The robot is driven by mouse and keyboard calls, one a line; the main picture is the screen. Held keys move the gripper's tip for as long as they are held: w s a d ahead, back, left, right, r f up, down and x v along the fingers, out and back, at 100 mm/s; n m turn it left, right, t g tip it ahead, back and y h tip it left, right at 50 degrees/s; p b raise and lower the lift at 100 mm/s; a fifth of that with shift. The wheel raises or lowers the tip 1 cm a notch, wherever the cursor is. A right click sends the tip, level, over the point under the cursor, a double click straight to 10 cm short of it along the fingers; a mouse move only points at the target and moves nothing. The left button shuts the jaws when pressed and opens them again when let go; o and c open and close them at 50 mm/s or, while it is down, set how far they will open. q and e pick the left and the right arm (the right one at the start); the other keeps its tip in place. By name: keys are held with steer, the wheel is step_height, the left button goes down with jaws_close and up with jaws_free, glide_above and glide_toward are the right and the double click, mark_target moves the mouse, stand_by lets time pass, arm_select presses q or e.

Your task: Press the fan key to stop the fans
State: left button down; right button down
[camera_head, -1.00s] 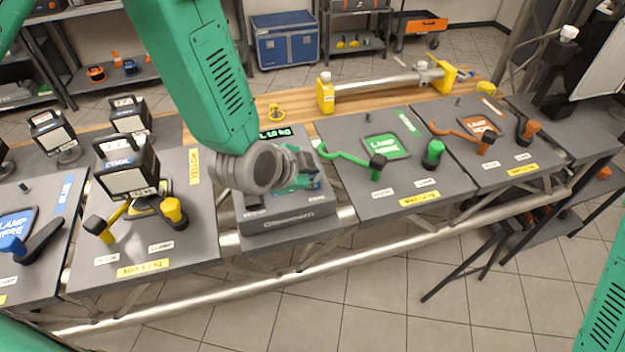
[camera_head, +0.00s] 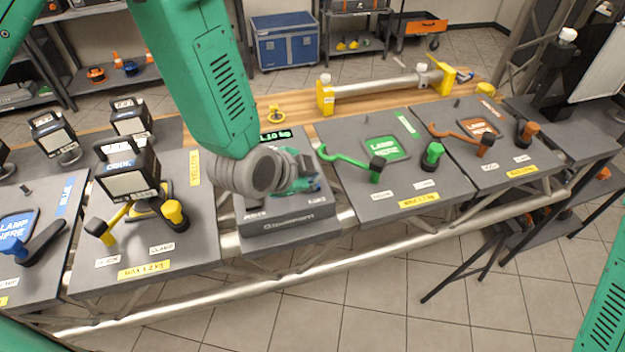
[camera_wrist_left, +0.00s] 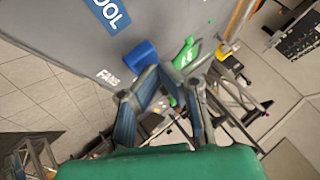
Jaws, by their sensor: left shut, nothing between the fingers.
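In the left wrist view a blue key (camera_wrist_left: 140,56) stands out from a grey panel (camera_wrist_left: 60,22). A white FANS label (camera_wrist_left: 108,78) is beside it, and a blue sign (camera_wrist_left: 110,14) ending in "OOL" is farther up. My left gripper (camera_wrist_left: 165,72) is shut and empty, its fingertips close to the key; I cannot tell whether they touch it. My right gripper is out of view; only my green right arm shows at the right edge.
The scale (camera_head: 290,226) stands between a yellow-marked station (camera_head: 190,225) on the left and a green-marked one (camera_head: 380,205) on the right. A metal truss rail (camera_head: 400,235) runs along the front. Tiled floor lies beyond it.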

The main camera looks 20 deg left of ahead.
arm_select(q)
steer(key=shift+r, duration=0.1)
step_height(320, 180, up, 6)
steer(key=p, duration=0.5)
stand_by(0.4)
